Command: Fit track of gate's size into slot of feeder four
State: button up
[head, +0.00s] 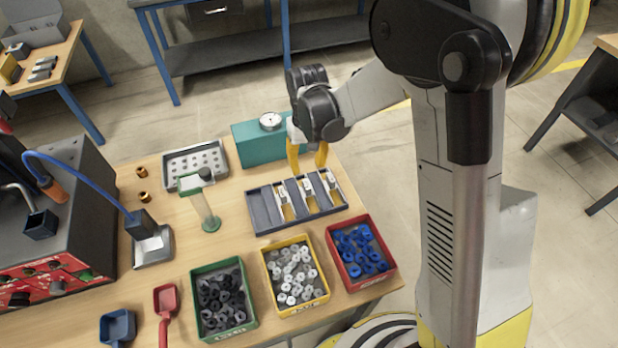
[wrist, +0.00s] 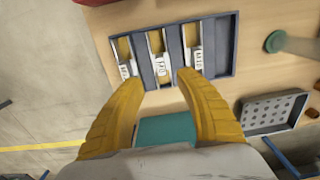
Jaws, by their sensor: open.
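A grey compartment tray (head: 262,224) holds three yellow tracks with white tags: a left one (head: 285,210), a middle one (head: 309,193) and a right one (head: 332,184). In the wrist view, the tray (wrist: 228,45) shows the middle track (wrist: 157,42) between two others (wrist: 124,48) (wrist: 192,36); the tags are too small to read surely. My gripper (head: 307,164) has yellow fingers spread apart and empty, above the tray's back edge. In the wrist view, the gripper (wrist: 160,80) has its fingertips on either side of the middle track's tag. I cannot identify feeder four, its slot or the gate.
Green (head: 196,312), yellow (head: 296,310) and red (head: 382,281) bins of ring-shaped parts stand in front of the tray. A teal box (head: 250,148) with a dial is behind it.

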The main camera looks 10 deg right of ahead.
aim_at(307, 184)
notch_tip(307, 184, down, 4)
jog(key=shift+s+a+f+b, duration=0.1)
jog(key=shift+f+b, duration=0.1)
jog(key=shift+b, duration=0.55)
jog(key=f, duration=0.2)
jog(key=f+b, duration=0.1)
jog(key=f, duration=0.1)
jog(key=f+b, duration=0.1)
jog(key=f, duration=0.1)
jog(key=shift+w, duration=0.3)
jog(key=shift+r, duration=0.15)
grip_shut()
